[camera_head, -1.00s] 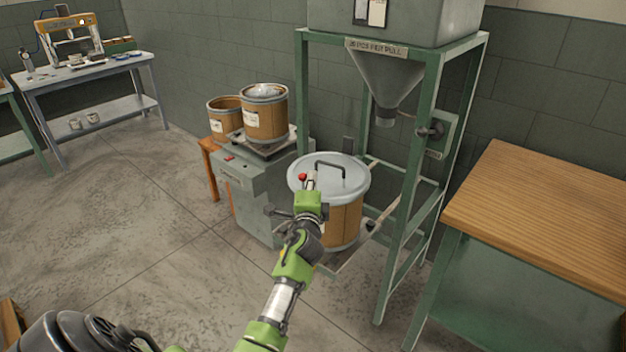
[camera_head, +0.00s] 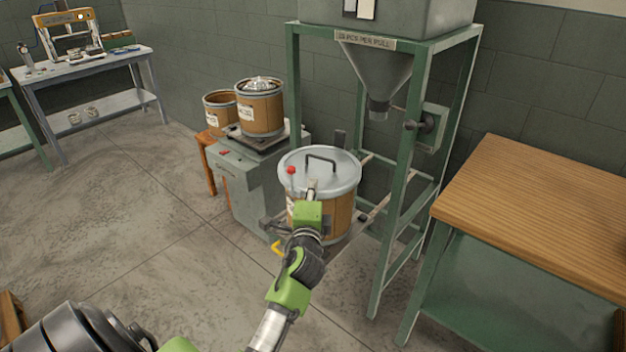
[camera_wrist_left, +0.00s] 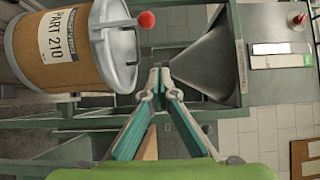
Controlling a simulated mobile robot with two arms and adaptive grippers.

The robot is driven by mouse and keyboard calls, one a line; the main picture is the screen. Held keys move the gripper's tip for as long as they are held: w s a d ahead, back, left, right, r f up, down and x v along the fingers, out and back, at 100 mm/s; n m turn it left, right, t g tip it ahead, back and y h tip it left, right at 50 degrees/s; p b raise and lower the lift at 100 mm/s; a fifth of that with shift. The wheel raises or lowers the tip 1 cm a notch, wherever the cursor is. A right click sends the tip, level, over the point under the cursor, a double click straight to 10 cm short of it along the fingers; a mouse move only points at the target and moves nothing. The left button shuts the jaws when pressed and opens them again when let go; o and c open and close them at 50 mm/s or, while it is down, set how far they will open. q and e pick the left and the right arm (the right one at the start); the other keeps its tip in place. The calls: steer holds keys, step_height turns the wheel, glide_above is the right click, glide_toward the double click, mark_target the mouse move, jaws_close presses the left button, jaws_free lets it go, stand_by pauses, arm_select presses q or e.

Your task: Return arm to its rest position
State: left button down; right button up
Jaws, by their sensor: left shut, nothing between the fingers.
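My left gripper (camera_head: 312,186) is in front of the lidded drum (camera_head: 335,215) under the hopper in the head view. Its fingers are shut with nothing between them. In the left wrist view the gripper (camera_wrist_left: 158,72) shows with its fingertips together, to the right of the drum (camera_wrist_left: 65,45) labelled PART 210. The drum has a grey lid with a dark handle, and a red knob (camera_wrist_left: 146,19) shows at its edge. My left arm reaches up from the bottom of the head view. My right gripper is not in view.
A green frame (camera_head: 403,170) carries a hopper (camera_head: 375,75) above the drum. A wooden-topped bench (camera_head: 545,195) stands at the right. Open floor (camera_head: 110,220) lies to the left.

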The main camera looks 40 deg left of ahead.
arm_select(q)
steer(key=s+d+f+g+h, duration=0.15)
steer(key=d+f, duration=0.25)
steer(key=f, duration=0.7)
steer(key=s+d+f+g+h, duration=0.1)
steer(key=d+f+h, duration=0.2)
steer(key=f, duration=0.8)
steer(key=s+d+f+n+g+h, duration=0.1)
steer(key=s+d+f, duration=0.1)
steer(key=s+f, duration=0.35)
steer(key=s+d+f+n+g+h, duration=0.1)
steer(key=s+d+f+g, duration=0.15)
steer(key=f, duration=0.55)
steer(key=s+d+f+n+g+h, duration=0.1)
steer(key=s+d+f, duration=0.25)
steer(key=f, duration=0.35)
steer(key=s+d+f+n+g+h, duration=0.2)
steer(key=s+f+g, duration=0.1)
steer(key=s+f, duration=1.05)
steer(key=s+f+n+g, duration=0.2)
steer(key=s+f, duration=0.1)
steer(key=s, duration=0.9)
steer(key=s+d+f+n+g, duration=0.1)
steer(key=s+f+n+g, duration=0.1)
steer(key=s, duration=1.1)
steer(key=shift+s+f, duration=0.3)
steer(key=shift+f, duration=0.4)
